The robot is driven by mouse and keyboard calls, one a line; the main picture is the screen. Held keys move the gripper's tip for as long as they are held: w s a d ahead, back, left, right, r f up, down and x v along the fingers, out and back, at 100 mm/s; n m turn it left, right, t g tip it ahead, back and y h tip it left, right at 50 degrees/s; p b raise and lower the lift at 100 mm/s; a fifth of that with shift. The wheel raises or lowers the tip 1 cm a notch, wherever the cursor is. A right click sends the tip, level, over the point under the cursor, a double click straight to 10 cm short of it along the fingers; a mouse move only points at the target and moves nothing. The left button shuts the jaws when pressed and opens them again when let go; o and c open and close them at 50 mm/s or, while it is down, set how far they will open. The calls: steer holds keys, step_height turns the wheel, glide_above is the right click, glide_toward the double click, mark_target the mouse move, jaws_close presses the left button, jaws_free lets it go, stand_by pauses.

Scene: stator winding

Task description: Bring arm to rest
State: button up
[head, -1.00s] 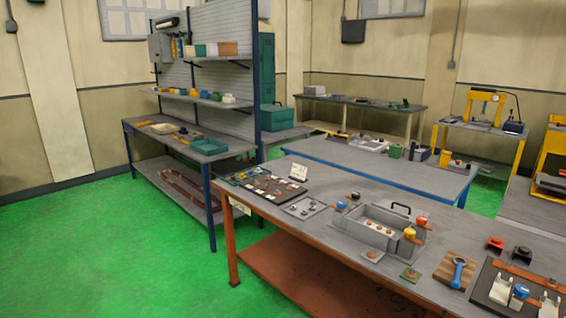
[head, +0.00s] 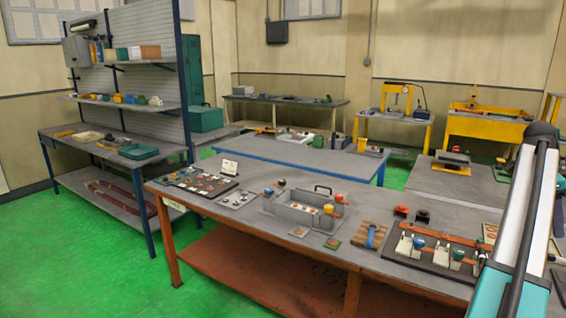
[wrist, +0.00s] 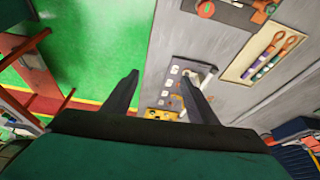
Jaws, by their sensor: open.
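My gripper (wrist: 162,95) shows in the wrist view with its two dark fingers spread apart and nothing between them. Beyond the fingers lies a grey tabletop (wrist: 205,42) with a small grey plate carrying several pale pieces, partly hidden by the right finger. A yellow part (wrist: 160,114) shows low between the fingers. In the head view my arm's white and teal links stand at the right edge; the gripper itself is not seen there.
A long grey workbench (head: 215,212) holds a grey box (head: 290,220) and fixtures. A blue-framed table (head: 300,158) stands behind it. A shelved bench (head: 85,150) is at left. The green floor (head: 80,245) at front left is clear.

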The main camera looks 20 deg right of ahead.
steer(key=w+a+f+n+t, duration=0.2)
steer(key=w+a+f+n, duration=0.9)
steer(key=w+a+f, duration=1.4)
steer(key=w+a+f+n+y, duration=0.1)
steer(key=a+f+n, duration=0.2)
steer(key=a+f, duration=0.55)
steer(key=a+f+n+t, duration=0.1)
steer(key=a+f+n, duration=0.3)
steer(key=a, duration=0.9)
steer(key=w+a+f+n+y, duration=0.1)
steer(key=a+f+n, duration=0.2)
steer(key=a+f, duration=0.5)
steer(key=s+a+f+n+y, duration=0.1)
steer(key=s+a+f+n, duration=0.25)
steer(key=a, duration=0.75)
steer(key=s+a+f+n, duration=0.3)
steer(key=s+a, duration=0.2)
steer(key=a, duration=0.5)
steer(key=s+f+g+b, duration=0.5)
steer(key=s+f+b, duration=0.5)
steer(key=s+f, duration=1.4)
step_height(320, 180, down, 4)
steer(key=shift+s+r, duration=0.1)
steer(key=shift+s, duration=0.15)
